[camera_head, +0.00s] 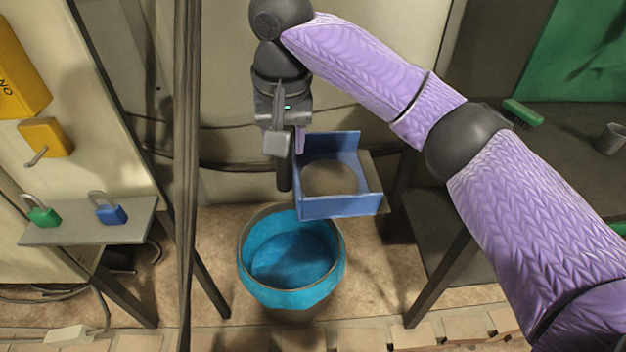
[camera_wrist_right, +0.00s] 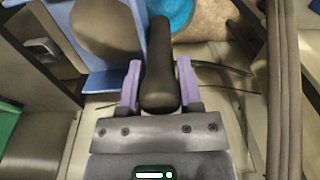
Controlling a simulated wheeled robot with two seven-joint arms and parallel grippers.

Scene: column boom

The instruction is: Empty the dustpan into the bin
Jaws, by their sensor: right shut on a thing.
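The blue dustpan (camera_head: 340,207) hangs in the air above and slightly right of the bin in the head view. A rounded grey-brown patch, apparently dust (camera_head: 335,178), lies inside its walls. My right gripper (camera_head: 287,143) is shut on the dustpan's black handle (camera_head: 284,178). In the wrist view the purple fingers of my right gripper (camera_wrist_right: 160,88) sit on both sides of the handle (camera_wrist_right: 158,60), and the dustpan (camera_wrist_right: 130,20) shows at the upper left. The bin (camera_head: 292,296) stands on the floor with a bright blue liner, its visible inside empty. My left gripper is out of view.
A vertical bundle of dark cables (camera_head: 187,170) runs left of the bin. A small shelf (camera_head: 90,236) at the left carries a green padlock (camera_head: 43,216) and a blue padlock (camera_head: 111,214). A dark table (camera_head: 560,150) with a green brush (camera_head: 522,112) and grey cup (camera_head: 612,137) stands right.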

